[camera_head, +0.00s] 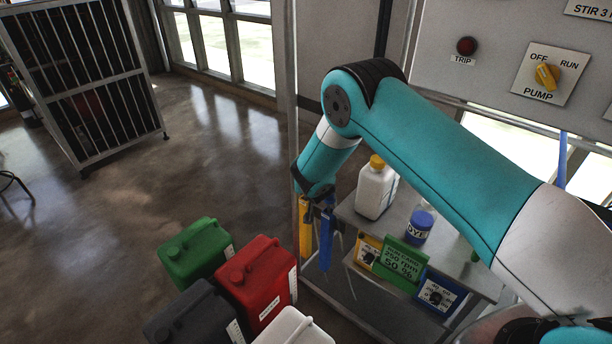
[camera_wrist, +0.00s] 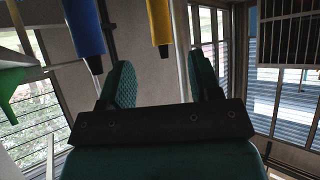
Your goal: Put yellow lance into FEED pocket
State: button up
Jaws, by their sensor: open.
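The yellow lance (camera_head: 305,230) hangs upright beside the blue lance (camera_head: 326,243), left of the small bench. In the wrist view the yellow lance (camera_wrist: 160,22) shows at the top, lined up with the gap between my fingers, and the blue lance (camera_wrist: 83,28) is to its left, outside the gap. My gripper (camera_wrist: 163,66) is open and empty there. In the head view my gripper (camera_head: 316,206) is close to the upper ends of both lances; whether it touches either cannot be told. No pocket marked FEED can be made out.
Green (camera_head: 196,252), red (camera_head: 258,280), dark and white canisters stand at lower left. Open floor lies beyond.

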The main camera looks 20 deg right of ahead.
jog(key=shift+b+x, duration=4.8)
jog(key=shift+x, duration=0.1)
grip_shut()
